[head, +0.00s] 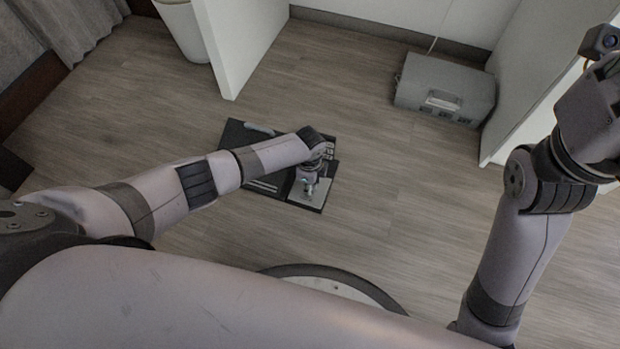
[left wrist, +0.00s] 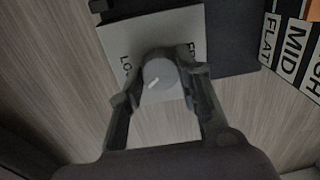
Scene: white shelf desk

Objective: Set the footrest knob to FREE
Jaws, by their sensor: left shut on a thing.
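The footrest (head: 236,134) is a dark flat board on the floor in the middle of the head view, with a pale control plate (head: 318,191). In the left wrist view the plate (left wrist: 190,28) carries partly hidden labels, "LO…" at left and "FR…" at right. The round grey knob (left wrist: 158,70) stands on the plate. Its white mark points to the lower left in that view, on the "LO…" side. My left gripper (head: 309,185) is shut on the knob, a finger on each side. My right gripper is outside the head view; only its arm shows.
Labels "FLAT", "MID" and a partly cut one (left wrist: 291,50) show on the board. A grey box (head: 445,85) stands on the floor at the back right. White desk panels (head: 225,45) stand at the back and right. A white bin (head: 184,28) is at the upper left. Open floor surrounds the footrest.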

